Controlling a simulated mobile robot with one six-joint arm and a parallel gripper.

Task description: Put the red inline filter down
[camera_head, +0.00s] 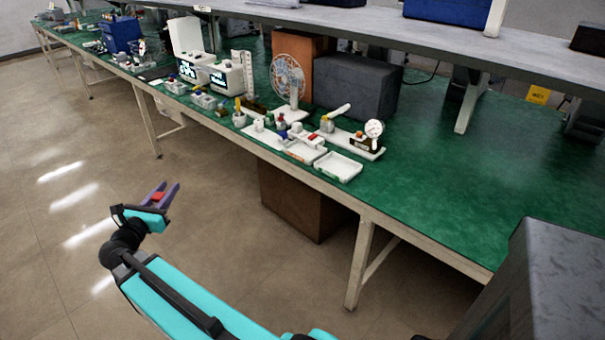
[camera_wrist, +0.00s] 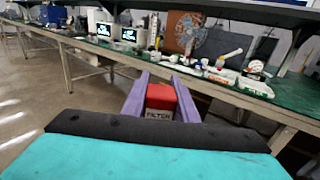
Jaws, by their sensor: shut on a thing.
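The red inline filter (camera_wrist: 161,97) is a small red block with a pale label reading "FILTER", held between the purple fingers of my gripper (camera_wrist: 160,92) in the wrist view. In the head view the red filter (camera_head: 158,196) shows as a small red patch between the fingers of my gripper (camera_head: 165,192). My gripper is shut on it, out over the floor in front of the bench. The green-topped bench (camera_head: 440,165) stands beyond and to the right of my gripper, and the filter is clear of it. The filter's underside is hidden.
A white tray (camera_head: 338,167) lies near the bench's front edge, with a parts tray (camera_head: 303,150) to its left. A board with a round gauge (camera_head: 374,128), a fan (camera_head: 288,78) and two monitors (camera_head: 226,78) stand behind. The bench top right of the gauge is clear.

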